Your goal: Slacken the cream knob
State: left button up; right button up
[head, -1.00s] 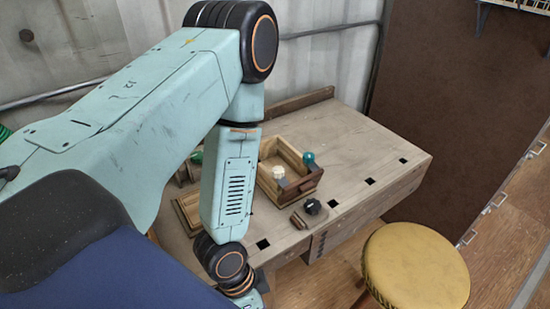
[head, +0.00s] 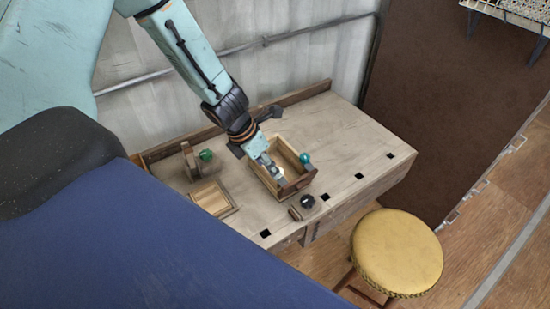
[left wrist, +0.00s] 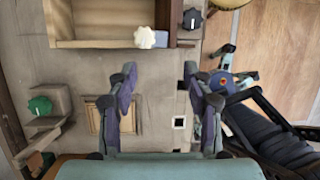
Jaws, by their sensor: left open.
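The cream knob (left wrist: 145,37) is on the near end of an open wooden box (left wrist: 100,43) on the bench. In the head view the cream knob (head: 281,174) is partly hidden by my left gripper (head: 271,165), which is over the box. In the left wrist view my left gripper (left wrist: 161,72) is open and empty, its two fingers well apart. The cream knob lies beyond the fingertips, closer to the left finger, and I see no contact.
A teal knob (head: 305,159) is on the box's right side. A black knob (head: 308,201) is near the bench's front edge. A green knob (head: 206,155) and a small wooden frame (head: 213,199) are at left. A yellow stool (head: 397,252) stands before the bench (head: 345,140).

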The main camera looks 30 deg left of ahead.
pick_arm(q)
jog(key=shift+m+t, duration=0.3)
jog(key=shift+m, duration=0.5)
jog(key=w+f+b, duration=0.1)
jog(key=f+b, duration=0.1)
jog(key=w+f+b, duration=0.2)
jog(key=b, duration=0.1)
jog(key=w+f+b, duration=0.1)
jog(key=f+b, duration=0.1)
jog(key=shift+w+b, duration=0.15)
jog(key=shift+b, duration=0.2)
jog(key=shift+r, duration=0.1)
grip_shut()
